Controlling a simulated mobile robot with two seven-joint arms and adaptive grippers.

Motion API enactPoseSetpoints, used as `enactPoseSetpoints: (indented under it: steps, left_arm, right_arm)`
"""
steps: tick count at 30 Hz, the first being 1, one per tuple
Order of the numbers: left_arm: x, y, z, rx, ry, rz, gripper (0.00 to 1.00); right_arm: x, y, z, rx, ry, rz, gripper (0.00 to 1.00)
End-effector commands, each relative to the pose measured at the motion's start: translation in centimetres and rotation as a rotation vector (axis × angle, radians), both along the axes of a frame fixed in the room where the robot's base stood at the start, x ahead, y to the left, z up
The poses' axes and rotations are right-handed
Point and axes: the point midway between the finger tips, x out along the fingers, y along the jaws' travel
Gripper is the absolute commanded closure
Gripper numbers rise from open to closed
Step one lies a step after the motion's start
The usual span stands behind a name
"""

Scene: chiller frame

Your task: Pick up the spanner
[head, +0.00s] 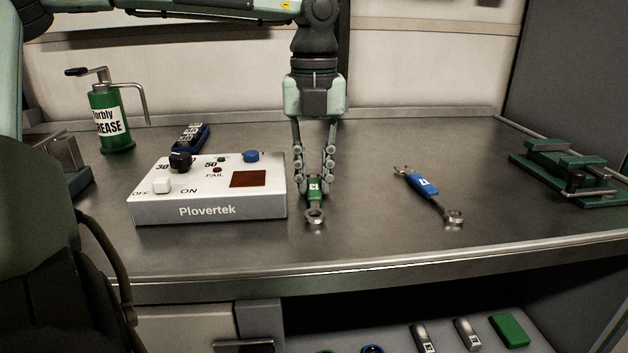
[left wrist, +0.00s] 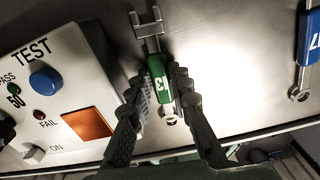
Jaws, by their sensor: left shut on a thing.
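A spanner with a green grip marked 13 (head: 314,190) is on the metal bench, right of the white Plovertek box. My left gripper (head: 315,178) points down from above and is shut on its green grip. The ring end shows below the fingers in the head view. In the left wrist view the green spanner (left wrist: 159,70) lies between the fingers (left wrist: 163,98), its open jaw beyond them. I cannot tell whether it touches the bench. A second spanner with a blue grip marked 17 (head: 424,187) lies to the right, apart from the gripper. My right gripper is not in view.
The Plovertek box (head: 210,210) stands close left of the gripper. A green grease pump (head: 110,122) and a dark blue item (head: 190,138) are farther left. A green vice-like fixture (head: 570,172) is at the right. A lower shelf holds several small items. Bench around the blue spanner is clear.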

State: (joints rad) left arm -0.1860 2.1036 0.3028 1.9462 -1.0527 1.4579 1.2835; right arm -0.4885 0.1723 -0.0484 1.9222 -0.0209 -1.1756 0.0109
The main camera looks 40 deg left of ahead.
Motion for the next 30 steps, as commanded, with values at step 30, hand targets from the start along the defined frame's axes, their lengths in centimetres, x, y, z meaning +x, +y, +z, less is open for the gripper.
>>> enactPoseSetpoints:
  steps: [30]
  left_arm:
    - [-8.8,6.8,10.5,-0.001,-0.002,0.000,1.00]
  right_arm:
    - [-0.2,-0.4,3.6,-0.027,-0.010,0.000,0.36]
